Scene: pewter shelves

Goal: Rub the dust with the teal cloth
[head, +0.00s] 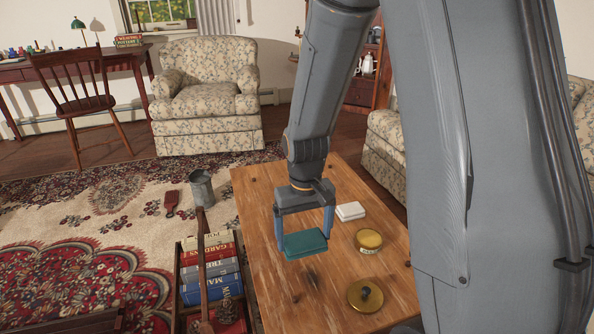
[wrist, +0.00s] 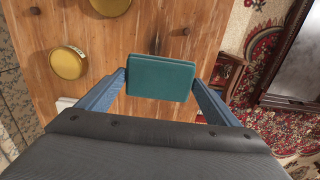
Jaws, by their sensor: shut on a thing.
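The teal cloth (head: 305,244) is a folded, block-like pad. My gripper (head: 305,233) is shut on it, with one blue finger at each side. The cloth also shows in the wrist view (wrist: 160,80), between the two fingertips. It is over the left part of the wooden table (head: 262,200); I cannot tell for sure whether it touches the top. Part of the top is hidden by the cloth and my arm.
A white pad (head: 350,211), a yellow tin (head: 368,240) and a brass lid with a dark knob (head: 366,296) sit on the table's right side. A rack of books (head: 210,270) stands close to the table's left edge. A grey metal can (head: 201,188) stands on the rug.

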